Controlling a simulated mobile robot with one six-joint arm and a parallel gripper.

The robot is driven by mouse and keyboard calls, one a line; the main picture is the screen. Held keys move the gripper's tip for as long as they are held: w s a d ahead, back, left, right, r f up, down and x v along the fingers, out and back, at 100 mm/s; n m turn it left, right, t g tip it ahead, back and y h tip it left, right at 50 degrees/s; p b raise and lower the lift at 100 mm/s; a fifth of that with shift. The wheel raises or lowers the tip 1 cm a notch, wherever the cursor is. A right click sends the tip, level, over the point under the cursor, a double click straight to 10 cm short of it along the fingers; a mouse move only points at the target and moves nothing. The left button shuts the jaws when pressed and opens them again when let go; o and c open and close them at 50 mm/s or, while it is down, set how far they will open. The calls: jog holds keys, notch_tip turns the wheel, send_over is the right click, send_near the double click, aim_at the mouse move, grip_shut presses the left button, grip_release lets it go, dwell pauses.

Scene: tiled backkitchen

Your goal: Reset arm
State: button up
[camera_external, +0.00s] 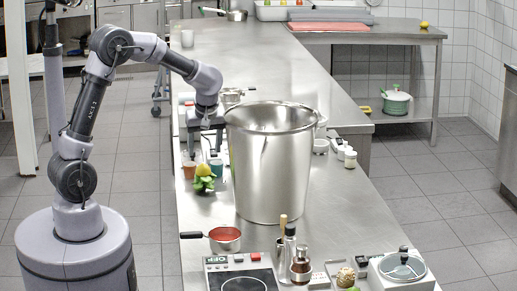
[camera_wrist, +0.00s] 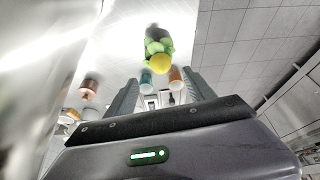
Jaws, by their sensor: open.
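My arm (camera_external: 88,105) rises from my base at the left and bends over the left edge of the steel counter (camera_external: 206,258). My gripper (camera_external: 205,143) hangs over the counter, to the left of a large steel pot (camera_external: 272,165). In the wrist view, the two fingers of my gripper (camera_wrist: 159,76) stand apart with nothing held between them. Beyond the fingertips are a green and yellow item (camera_wrist: 158,48), a teal cup (camera_wrist: 146,79) and an orange-brown cup (camera_wrist: 176,78). Whether the fingers touch anything cannot be told.
The green and yellow item (camera_external: 204,179) sits in front of the small cups. A saucepan with red contents (camera_external: 225,238), bottles (camera_external: 301,264) and a hob (camera_external: 241,280) are at the near end. A side table (camera_external: 400,32) stands at the back right. Tiled floor (camera_external: 137,160) separates my base from the counter.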

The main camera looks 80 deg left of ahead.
jog(key=d+r+m+t+p, duration=0.1)
jog(key=d+r+t+p, duration=0.15)
jog(key=r, duration=0.45)
jog(key=s+d+r+m+t+b, duration=0.1)
jog(key=s+d+m, duration=0.1)
jog(key=d+m, duration=0.4)
jog(key=s+d+r+m+b, duration=0.1)
jog(key=s+d+r+m, duration=0.2)
jog(key=d, duration=0.4)
jog(key=s+d+f+m+t+h+b, duration=0.1)
jog(key=s+d+f+m+t+h, duration=0.1)
jog(key=s+d+m, duration=0.6)
jog(key=d+f+m, duration=0.1)
jog(key=m, duration=0.4)
jog(key=shift+s+d+m+t, duration=0.35)
jog(key=shift+s+m, duration=0.05)
